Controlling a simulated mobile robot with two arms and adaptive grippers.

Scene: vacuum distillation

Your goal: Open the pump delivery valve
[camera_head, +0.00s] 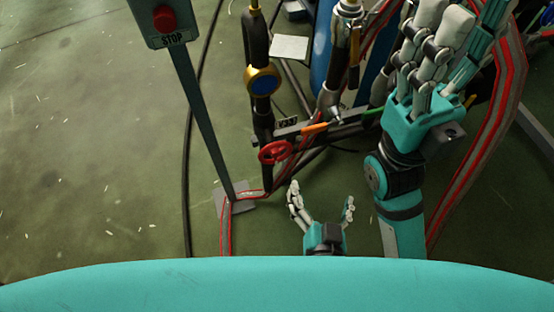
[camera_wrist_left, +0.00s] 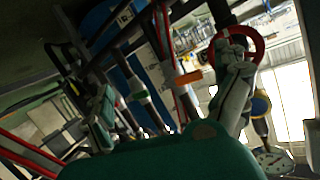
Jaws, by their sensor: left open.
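A red handwheel valve (camera_head: 275,152) sits low on a dark upright pipe in the head view, beside a small tag (camera_head: 288,121). I take it for the pump delivery valve. My left gripper (camera_head: 322,193) is open and empty, just below and right of the wheel, fingers pointing towards the pipework. In the left wrist view the red wheel (camera_wrist_left: 261,42) is partly hidden behind the right finger of my left gripper (camera_wrist_left: 168,70); contact cannot be told. My right gripper (camera_head: 440,55) is raised at the upper right, fingers up; its opening is unclear.
An orange lever (camera_head: 315,127) and a green lever (camera_head: 371,112) are right of the wheel. A gauge (camera_head: 262,81) is above it. A STOP post (camera_head: 185,85) stands left. A blue cylinder (camera_head: 322,45) is behind. Open floor (camera_head: 90,150) lies left.

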